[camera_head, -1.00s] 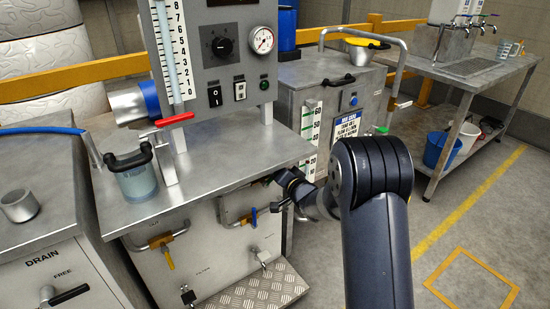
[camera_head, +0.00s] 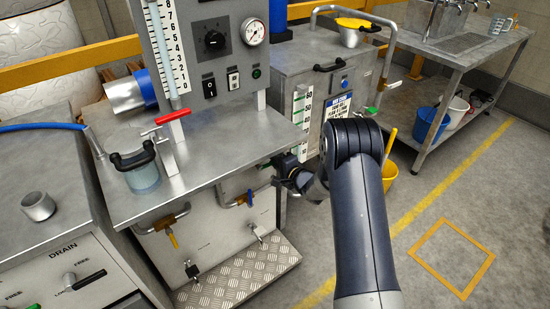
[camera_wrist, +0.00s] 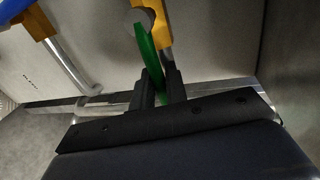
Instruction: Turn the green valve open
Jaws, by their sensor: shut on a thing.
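The green valve lever (camera_wrist: 148,52) shows in the wrist view. It runs from a grey pivot cap, beside a yellow-orange valve body (camera_wrist: 163,30), down between my fingers. My gripper (camera_wrist: 161,88) is shut on the lever, with one dark finger on each side. In the head view my gripper (camera_head: 281,168) is at the right front edge of the steel bench, just under its top. The green lever is hidden there behind my gripper and wrist.
A blue-handled valve (camera_head: 250,197) is close left of my gripper under the bench top (camera_head: 225,150). A yellow-handled valve (camera_head: 172,238) is further left. A tread-plate step (camera_head: 240,275) lies below. A yellow bucket (camera_head: 391,172) stands behind my arm. Floor at the right is clear.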

